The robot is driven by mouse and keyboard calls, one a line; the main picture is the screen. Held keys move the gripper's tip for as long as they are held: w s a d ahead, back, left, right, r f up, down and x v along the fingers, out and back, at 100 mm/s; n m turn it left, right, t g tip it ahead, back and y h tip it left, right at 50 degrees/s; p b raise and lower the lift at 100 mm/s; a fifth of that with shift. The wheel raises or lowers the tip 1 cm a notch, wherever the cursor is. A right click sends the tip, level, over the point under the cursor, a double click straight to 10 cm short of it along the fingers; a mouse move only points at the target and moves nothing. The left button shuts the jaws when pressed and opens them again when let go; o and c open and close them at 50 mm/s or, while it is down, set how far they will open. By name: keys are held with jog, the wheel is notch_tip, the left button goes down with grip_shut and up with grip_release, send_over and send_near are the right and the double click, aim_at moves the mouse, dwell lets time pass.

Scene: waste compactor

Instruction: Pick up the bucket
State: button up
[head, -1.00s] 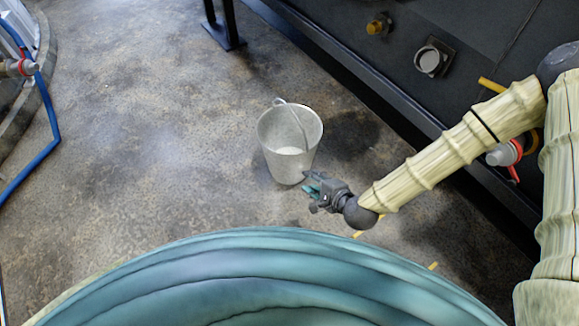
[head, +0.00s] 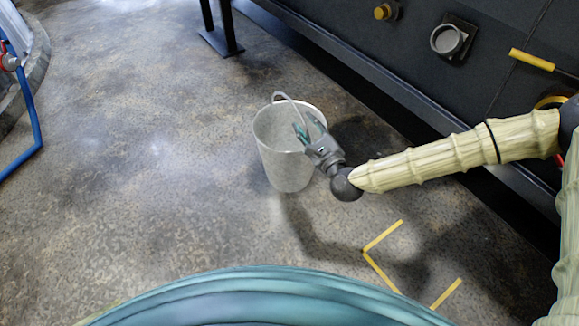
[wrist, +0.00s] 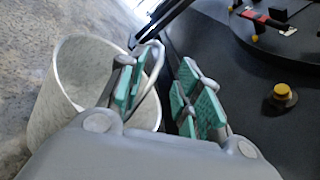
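The bucket (head: 283,165) is pale grey-white and appears to stand upright on the concrete floor. Its wire handle (head: 289,99) is raised at the far side of the rim. My gripper (head: 301,131) is over the right part of the bucket's rim, fingers pointing up-left across the opening. In the wrist view, my gripper (wrist: 162,82) has its green-padded fingers apart. The bucket (wrist: 50,103) lies to the left there, partly hidden by the left finger. The handle (wrist: 156,88) shows in the gap, close to the left finger; I cannot tell whether they touch.
A dark machine wall (head: 400,85) with a yellow knob (head: 384,11) and a round fitting (head: 447,40) runs along the right. A black post (head: 222,40) stands behind the bucket. A blue hose (head: 33,118) lies at left. Floor left of the bucket is clear.

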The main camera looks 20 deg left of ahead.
aim_at(292, 103)
jog(key=b+x, duration=0.1)
jog(key=x, duration=0.4)
jog(key=shift+b, duration=0.4)
jog(key=shift+b+x, duration=1.75)
jog(key=shift+x, duration=0.95)
jog(key=shift+w+d+r, duration=0.1)
jog(key=shift+w, duration=0.05)
grip_shut()
jog(key=shift+r, duration=0.1)
